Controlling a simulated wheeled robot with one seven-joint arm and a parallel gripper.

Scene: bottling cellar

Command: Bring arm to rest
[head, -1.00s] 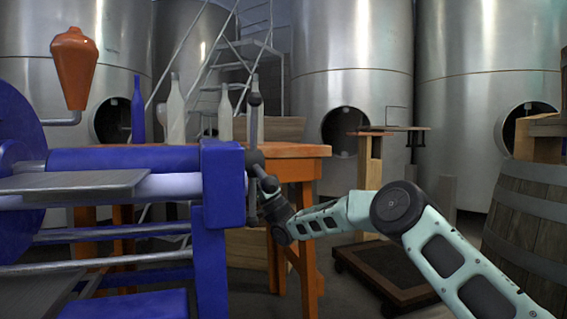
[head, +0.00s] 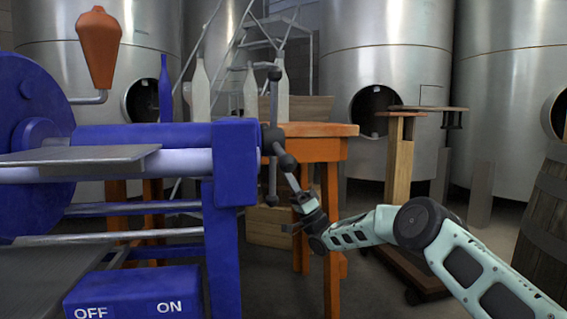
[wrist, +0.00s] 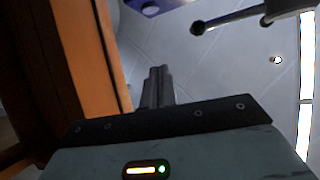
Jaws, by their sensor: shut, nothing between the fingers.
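My gripper (head: 293,181) is in the middle of the head view, at the end of my pale green arm, which comes in from the lower right. In the wrist view, its two grey fingers (wrist: 157,84) stand together, with nothing between them. In the head view it is just below and right of the dark spoked handle (head: 273,137) of the blue machine. I cannot tell whether it touches the handle. In the wrist view, a dark rod with ball ends (wrist: 230,20) shows beyond the fingers, apart from them.
The blue machine (head: 227,165) with an OFF/ON panel (head: 133,293) fills the left. Behind the gripper is an orange wooden table (head: 325,131) with several bottles. A wheeled stand (head: 399,165) is right of the table. A barrel (head: 545,215) is at the right edge; steel tanks stand behind.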

